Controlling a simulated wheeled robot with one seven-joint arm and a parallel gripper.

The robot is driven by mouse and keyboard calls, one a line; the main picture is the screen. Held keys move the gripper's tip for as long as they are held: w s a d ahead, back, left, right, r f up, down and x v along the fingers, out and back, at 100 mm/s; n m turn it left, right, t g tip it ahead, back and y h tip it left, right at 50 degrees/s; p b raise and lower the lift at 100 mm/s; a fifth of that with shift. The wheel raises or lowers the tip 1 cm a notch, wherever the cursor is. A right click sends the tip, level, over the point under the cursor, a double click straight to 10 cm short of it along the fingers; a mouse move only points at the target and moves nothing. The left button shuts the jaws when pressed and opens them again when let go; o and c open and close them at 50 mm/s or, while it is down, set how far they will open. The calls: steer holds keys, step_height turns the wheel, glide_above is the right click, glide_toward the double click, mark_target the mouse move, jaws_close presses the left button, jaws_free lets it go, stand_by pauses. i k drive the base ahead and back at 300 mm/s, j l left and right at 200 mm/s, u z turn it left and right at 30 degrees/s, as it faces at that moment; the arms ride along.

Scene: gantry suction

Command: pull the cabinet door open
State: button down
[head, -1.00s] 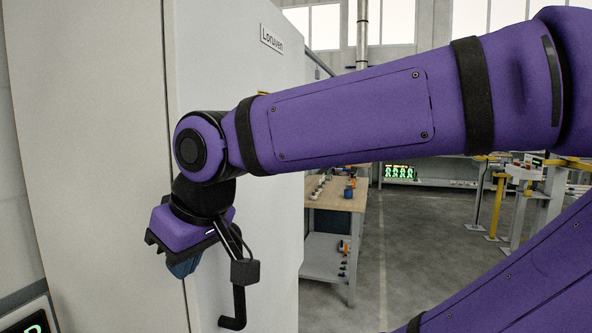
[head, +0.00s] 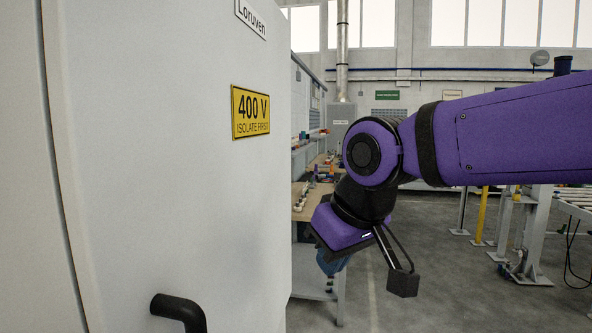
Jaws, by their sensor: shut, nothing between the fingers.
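The cabinet door (head: 190,200) is a large pale grey panel filling the left half of the head view. A thin dark seam runs down the door's left edge; I see no wide gap there. My gripper (head: 332,262) hangs below the purple wrist, to the right of the door and apart from the handle.
A yellow 400 V sign (head: 250,111) and a name plate (head: 251,14) are on the door. A workbench (head: 308,208) with small parts stands behind my wrist. Steel stands with a yellow post (head: 482,215) are at the right. Grey floor (head: 440,270) between is open.

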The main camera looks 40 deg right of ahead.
mark_target(171, 120)
steer(key=z, duration=0.1)
steer(key=k+l+z, duration=0.1)
steer(key=k+l, duration=0.6)
steer(key=l, duration=0.25)
steer(key=k+z, duration=0.05)
